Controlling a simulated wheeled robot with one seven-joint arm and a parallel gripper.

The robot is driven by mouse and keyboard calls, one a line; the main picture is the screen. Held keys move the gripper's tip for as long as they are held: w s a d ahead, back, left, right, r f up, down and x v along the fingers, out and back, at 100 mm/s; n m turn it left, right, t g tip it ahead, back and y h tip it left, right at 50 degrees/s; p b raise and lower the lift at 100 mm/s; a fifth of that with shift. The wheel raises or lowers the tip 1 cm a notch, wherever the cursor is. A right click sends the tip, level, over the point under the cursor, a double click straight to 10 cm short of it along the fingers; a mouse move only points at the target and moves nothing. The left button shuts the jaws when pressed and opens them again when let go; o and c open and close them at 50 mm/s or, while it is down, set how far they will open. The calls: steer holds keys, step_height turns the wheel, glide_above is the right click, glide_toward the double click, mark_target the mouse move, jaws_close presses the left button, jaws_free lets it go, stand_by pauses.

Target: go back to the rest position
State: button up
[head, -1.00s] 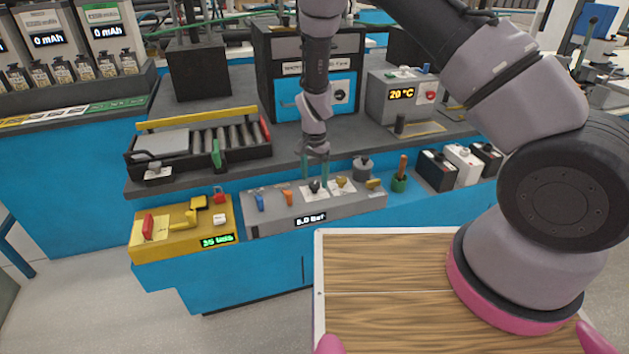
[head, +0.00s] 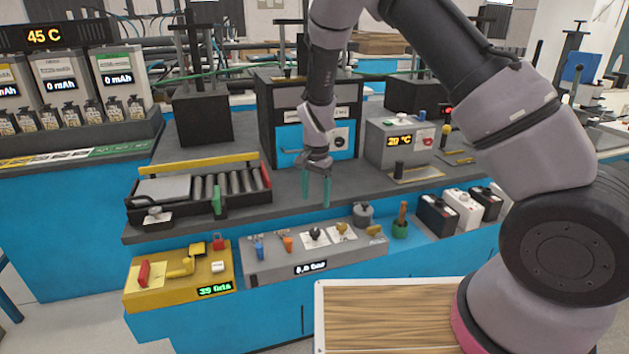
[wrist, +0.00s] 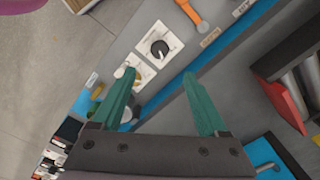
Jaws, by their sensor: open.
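My gripper (head: 316,190) is open and empty, its two green fingers pointing down above the front edge of the dark bench top. In the wrist view the spread fingers (wrist: 158,88) have nothing between them but the bench edge and blue panel below. The grey control panel (head: 270,262) lies below and in front of the gripper, apart from it. Its black knob (head: 316,235) sits on a white plate and also shows in the wrist view (wrist: 159,49).
A roller tray (head: 185,213) and a yellow box (head: 150,290) are at left. A black and blue cabinet (head: 287,155) stands behind the gripper. A grey 20 °C box (head: 385,155), a green pot (head: 400,229) and several small batteries (head: 437,216) are at right.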

steer(key=s+d+r+t+y, duration=0.1)
steer(key=d+r, duration=0.3)
steer(key=r, duration=0.5)
steer(key=s+d+r+t+y, duration=0.15)
steer(key=d+r, duration=0.25)
steer(key=r, duration=0.4)
steer(key=s+d+r, duration=0.1)
steer(key=d+r, duration=0.4)
steer(key=r, duration=0.4)
steer(key=s+d+r+n+t, duration=0.1)
steer(key=s+d+r, duration=0.2)
steer(key=s, duration=0.3)
steer(key=s+d+r+t, duration=0.2)
steer(key=s+d+r, duration=0.2)
steer(key=s+r, duration=0.1)
steer(key=s+d+r+n+t, duration=0.1)
steer(key=s+d+r, duration=0.3)
steer(key=s, duration=0.3)
steer(key=shift+s+d+r+n+t+h, duration=0.15)
steer(key=shift+s+d+n+t+h, duration=0.05)
steer(key=shift+s+n+t+h, duration=0.15)
stand_by(0.5)
